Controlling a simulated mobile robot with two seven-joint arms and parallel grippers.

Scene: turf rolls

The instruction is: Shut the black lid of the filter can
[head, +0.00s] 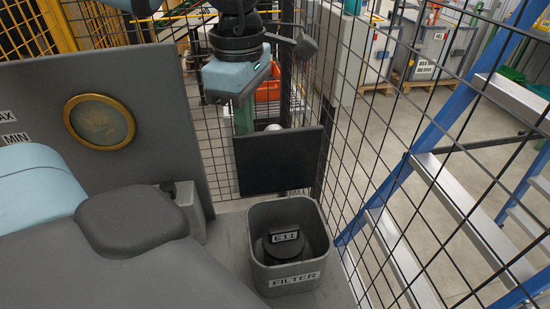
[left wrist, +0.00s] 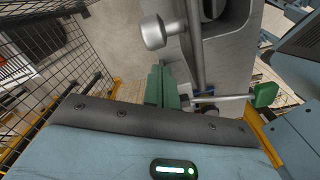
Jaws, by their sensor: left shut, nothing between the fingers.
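The filter can (head: 294,283) is a grey square can with a FILTER label, standing at the lower middle of the head view. Its top is open, and a dark round cartridge (head: 285,249) marked E11 shows inside. The black lid (head: 279,162) stands upright behind the can. My left gripper (head: 243,119) points down at the lid's upper left, and its green fingers are partly hidden behind the lid's top edge. Whether they touch it I cannot tell. In the left wrist view the green fingers (left wrist: 164,87) are together and empty. My right gripper is not in view.
A grey panel (head: 165,90) with a brass-ringed sight glass (head: 99,122) stands at left. Black wire mesh (head: 345,150) rises behind and right of the can, with a blue ladder (head: 400,172) beyond it. The space directly above the can is clear.

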